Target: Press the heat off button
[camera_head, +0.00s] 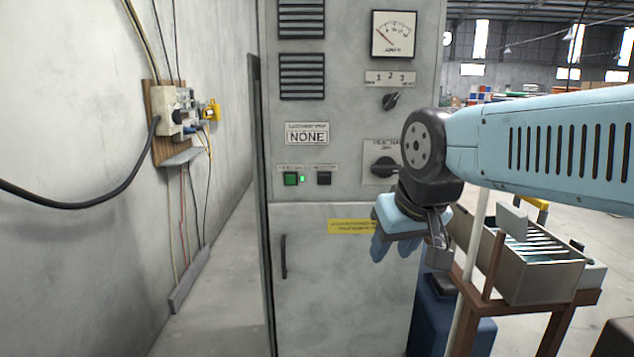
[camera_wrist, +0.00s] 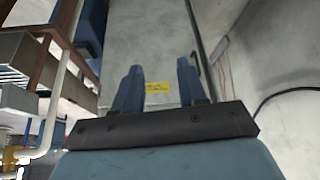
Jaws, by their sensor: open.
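A green button (camera_head: 291,179) and a black button (camera_head: 324,178) sit side by side on the grey cabinet (camera_head: 340,240). A small green light (camera_head: 302,179) glows between them. The small labels above the buttons are too blurred to read surely, so I cannot tell which is heat off. My gripper (camera_head: 378,250) hangs in front of the cabinet, below and to the right of the buttons, touching neither. In the wrist view its two blue fingers (camera_wrist: 158,75) are apart with nothing between them; the cabinet's yellow label (camera_wrist: 157,87) shows beyond. The buttons are not seen there.
A black rotary knob (camera_head: 384,167) and a smaller selector (camera_head: 391,100) are on the cabinet near my arm. A grey bin (camera_head: 545,275) on a brown stand is at the right. A wall socket board (camera_head: 175,120) with cables is at the left.

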